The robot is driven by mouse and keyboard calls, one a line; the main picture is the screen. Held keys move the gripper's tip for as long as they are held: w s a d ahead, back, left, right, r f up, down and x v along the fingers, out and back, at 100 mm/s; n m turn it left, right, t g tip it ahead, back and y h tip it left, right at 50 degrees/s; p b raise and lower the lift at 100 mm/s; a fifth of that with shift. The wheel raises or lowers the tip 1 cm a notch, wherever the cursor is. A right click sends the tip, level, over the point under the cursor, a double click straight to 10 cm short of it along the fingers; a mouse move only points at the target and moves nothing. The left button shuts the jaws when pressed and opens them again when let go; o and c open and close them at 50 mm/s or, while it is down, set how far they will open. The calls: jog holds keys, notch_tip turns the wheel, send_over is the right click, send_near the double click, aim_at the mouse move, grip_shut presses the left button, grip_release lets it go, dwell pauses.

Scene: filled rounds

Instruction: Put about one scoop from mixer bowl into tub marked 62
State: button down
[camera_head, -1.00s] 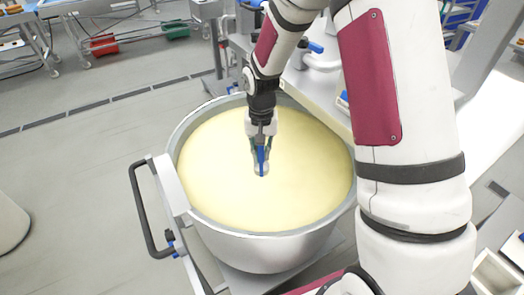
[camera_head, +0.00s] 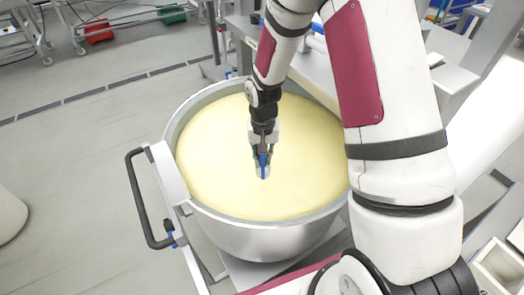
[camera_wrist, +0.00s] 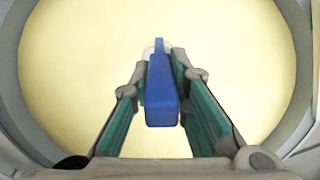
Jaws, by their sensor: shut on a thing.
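The mixer bowl (camera_head: 256,238) is a large steel bowl filled almost to the rim with a smooth pale yellow mass (camera_head: 215,170). My gripper (camera_head: 263,160) is over the middle of the bowl, pointing down. It is shut on the blue handle of a scoop (camera_head: 263,172), which also shows between the fingers in the wrist view (camera_wrist: 161,92). A pale rounded end of the scoop shows just past the handle; I cannot tell whether it touches the mass or holds any. I cannot make out a tub marked 62.
A black bar handle (camera_head: 140,205) stands out at the bowl's left side. A pale counter (camera_head: 310,75) lies behind and right of the bowl. A light open box (camera_head: 497,265) is at the lower right. Red (camera_head: 98,32) and green (camera_head: 171,14) crates are far back.

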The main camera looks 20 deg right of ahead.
notch_tip(320, 180, down, 13)
jog(key=b, duration=0.4)
dwell(0.8)
jog(key=shift+r, duration=0.15)
dwell(1.2)
jog(key=shift+r+p, duration=3.35)
jog(key=shift+r, duration=6.65)
